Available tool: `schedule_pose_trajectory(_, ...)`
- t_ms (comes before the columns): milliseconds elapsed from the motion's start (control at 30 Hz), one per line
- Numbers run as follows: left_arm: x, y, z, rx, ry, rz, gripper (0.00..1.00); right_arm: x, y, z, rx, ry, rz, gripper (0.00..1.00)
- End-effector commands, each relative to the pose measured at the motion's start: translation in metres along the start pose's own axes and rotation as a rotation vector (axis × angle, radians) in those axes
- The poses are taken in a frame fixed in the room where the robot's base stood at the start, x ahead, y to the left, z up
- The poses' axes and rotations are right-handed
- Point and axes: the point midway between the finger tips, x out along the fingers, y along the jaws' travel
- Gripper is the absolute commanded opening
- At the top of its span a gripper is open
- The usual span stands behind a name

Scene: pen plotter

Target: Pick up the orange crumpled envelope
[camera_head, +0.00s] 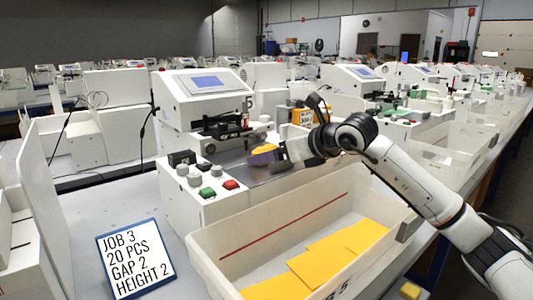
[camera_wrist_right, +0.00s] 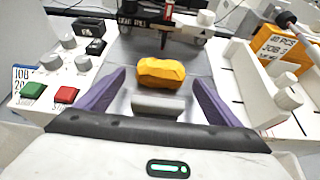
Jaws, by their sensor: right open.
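The orange crumpled envelope (camera_wrist_right: 161,73) lies as a small lump on the grey plate of the plotter, below its pen carriage. In the head view the crumpled envelope (camera_head: 265,149) is partly hidden by my right gripper (camera_head: 272,158). In the right wrist view my right gripper (camera_wrist_right: 155,92) is open, with its purple fingers on the left and right. The envelope lies between and just beyond the fingertips, apparently not gripped. My left gripper is not in view.
The plotter (camera_head: 205,95) stands behind, with knobs and green and red buttons (camera_head: 231,184) to the left. A white bin (camera_head: 215,248) with flat orange envelopes (camera_head: 325,252) stands in front. A job sign (camera_head: 135,262) stands at left. An orange job box (camera_wrist_right: 280,48) is at right.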

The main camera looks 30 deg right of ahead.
Motion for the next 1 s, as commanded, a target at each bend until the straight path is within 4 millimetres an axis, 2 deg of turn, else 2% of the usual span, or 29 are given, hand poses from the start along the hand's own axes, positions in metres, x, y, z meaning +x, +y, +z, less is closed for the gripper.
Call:
schedule_pose_trajectory(100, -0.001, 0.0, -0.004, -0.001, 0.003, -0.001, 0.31, 0.016, 0.001, 0.002, 0.002, -0.002, 0.002, 0.87)
schedule_pose_trajectory(200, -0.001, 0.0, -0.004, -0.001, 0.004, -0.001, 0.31, 0.022, 0.0, 0.001, 0.0, -0.001, 0.0, 0.87)
schedule_pose_trajectory(433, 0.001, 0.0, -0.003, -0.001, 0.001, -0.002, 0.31, 0.023, 0.0, 0.0, -0.001, -0.001, 0.0, 0.87)
schedule_pose_trajectory(700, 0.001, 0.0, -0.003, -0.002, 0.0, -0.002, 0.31, 0.023, 0.0, 0.0, -0.001, -0.001, 0.0, 0.44)
schedule_pose_trajectory(1000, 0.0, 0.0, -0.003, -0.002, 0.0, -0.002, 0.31, 0.022, 0.0, 0.001, -0.001, -0.001, 0.0, 0.43)
